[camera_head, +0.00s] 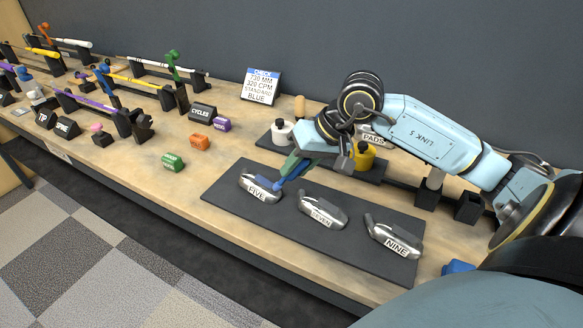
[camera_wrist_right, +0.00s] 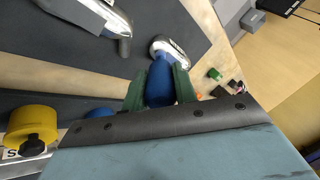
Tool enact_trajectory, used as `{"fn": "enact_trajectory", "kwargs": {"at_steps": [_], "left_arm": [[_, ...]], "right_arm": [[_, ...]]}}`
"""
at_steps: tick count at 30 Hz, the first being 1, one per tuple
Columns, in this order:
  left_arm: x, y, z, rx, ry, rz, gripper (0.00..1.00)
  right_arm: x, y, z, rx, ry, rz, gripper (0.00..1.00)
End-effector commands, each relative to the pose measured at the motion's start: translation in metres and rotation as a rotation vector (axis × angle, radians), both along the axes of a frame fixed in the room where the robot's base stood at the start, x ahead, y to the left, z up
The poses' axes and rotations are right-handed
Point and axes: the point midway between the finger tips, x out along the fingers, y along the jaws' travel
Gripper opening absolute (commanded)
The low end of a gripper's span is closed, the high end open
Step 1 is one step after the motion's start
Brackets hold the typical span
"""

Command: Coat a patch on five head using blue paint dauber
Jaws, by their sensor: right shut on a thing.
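The five head (camera_head: 258,194), a silver club head labelled FIVE, lies on the dark mat (camera_head: 231,213) at the left of a row. My right gripper (camera_head: 290,172) is shut on the blue paint dauber (camera_head: 277,186), with its tip at the right side of the five head. In the right wrist view the dauber (camera_wrist_right: 160,80) stands between the green fingers (camera_wrist_right: 160,92), its far end close to or touching the five head (camera_wrist_right: 167,48). I cannot tell contact or whether blue there is paint. My left gripper is not in view.
The seven head (camera_head: 322,211) and nine head (camera_head: 394,240) lie to the right on the mat. A yellow pot (camera_head: 363,156) and a white pot (camera_head: 282,132) stand behind on a dark tray.

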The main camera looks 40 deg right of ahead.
Motion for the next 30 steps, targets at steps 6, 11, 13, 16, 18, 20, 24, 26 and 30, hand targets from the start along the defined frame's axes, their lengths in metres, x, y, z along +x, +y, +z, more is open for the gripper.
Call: {"fn": "enact_trajectory", "kwargs": {"at_steps": [6, 11, 13, 16, 18, 20, 24, 26, 30], "left_arm": [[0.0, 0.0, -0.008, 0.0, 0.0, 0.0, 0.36], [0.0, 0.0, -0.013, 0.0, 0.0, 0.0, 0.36], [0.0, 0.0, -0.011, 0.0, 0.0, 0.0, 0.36], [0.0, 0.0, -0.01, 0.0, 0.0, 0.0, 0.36], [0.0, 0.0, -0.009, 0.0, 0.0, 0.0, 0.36], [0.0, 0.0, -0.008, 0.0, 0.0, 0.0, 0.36], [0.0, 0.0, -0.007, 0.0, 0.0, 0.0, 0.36], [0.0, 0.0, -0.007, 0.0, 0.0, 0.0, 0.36], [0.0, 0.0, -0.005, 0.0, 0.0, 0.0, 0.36]], "right_arm": [[0.0, -0.001, -0.001, -0.001, -0.002, 0.001, 0.05], [0.001, 0.0, -0.001, 0.0, -0.001, 0.0, 0.05], [0.005, 0.001, 0.002, 0.0, -0.003, -0.001, 0.05], [0.013, 0.004, 0.004, 0.001, -0.004, 0.0, 0.05], [0.019, 0.006, 0.005, 0.002, -0.004, 0.0, 0.05], [0.023, 0.008, 0.006, 0.002, -0.003, 0.0, 0.05], [0.028, 0.01, 0.006, 0.0, -0.001, 0.0, 0.05], [0.03, 0.01, 0.006, 0.0, -0.001, 0.0, 0.05], [0.037, 0.013, 0.009, 0.002, -0.002, -0.001, 0.05]]}}
